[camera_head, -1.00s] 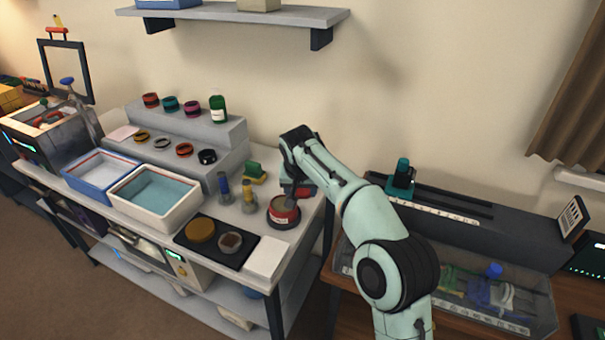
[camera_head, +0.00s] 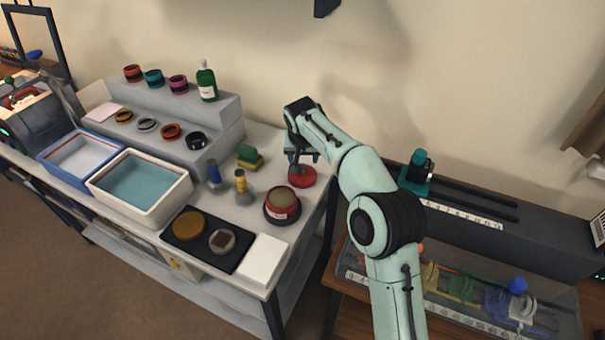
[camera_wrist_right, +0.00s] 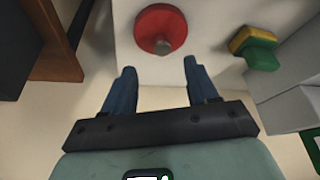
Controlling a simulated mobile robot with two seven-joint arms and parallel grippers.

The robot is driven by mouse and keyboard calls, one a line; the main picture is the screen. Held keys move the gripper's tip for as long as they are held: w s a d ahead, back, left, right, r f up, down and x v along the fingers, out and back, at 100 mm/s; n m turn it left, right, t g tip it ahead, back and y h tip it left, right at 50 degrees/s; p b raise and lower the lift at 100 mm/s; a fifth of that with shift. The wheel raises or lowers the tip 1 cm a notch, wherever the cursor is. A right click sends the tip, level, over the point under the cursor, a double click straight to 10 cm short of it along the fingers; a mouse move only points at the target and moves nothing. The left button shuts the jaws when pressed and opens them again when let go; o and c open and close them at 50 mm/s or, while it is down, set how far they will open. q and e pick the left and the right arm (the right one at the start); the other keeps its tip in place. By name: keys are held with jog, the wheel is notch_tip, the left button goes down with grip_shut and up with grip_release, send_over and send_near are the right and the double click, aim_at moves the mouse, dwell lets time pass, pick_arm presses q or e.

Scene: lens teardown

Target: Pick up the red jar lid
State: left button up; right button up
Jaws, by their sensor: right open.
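The red jar lid (camera_head: 302,178) is a flat red disc lying on the white table, near its back right edge. It also shows in the right wrist view (camera_wrist_right: 160,30), with a small grey knob on it. My right gripper (camera_head: 296,162) hangs over the lid's left side in the head view. In the right wrist view its two dark fingers (camera_wrist_right: 158,75) are spread apart and empty, with the lid beyond their tips. The red jar (camera_head: 282,206) stands to the front left of the lid, with a brownish top. My left gripper is not in view.
A green and yellow sponge (camera_head: 250,157) and two small bottles, one blue-topped (camera_head: 215,176) and one yellow-topped (camera_head: 242,185), stand left of the lid. A black mat (camera_head: 183,236) and a white pad (camera_head: 263,259) lie in front. A stepped grey rack (camera_head: 200,105) stands behind.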

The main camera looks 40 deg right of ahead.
aim_at(303, 167)
jog(key=x, duration=0.7)
jog(key=shift+w+f, duration=0.15)
jog(key=shift+w, duration=0.2)
jog(key=shift+c, duration=0.3)
grip_shut()
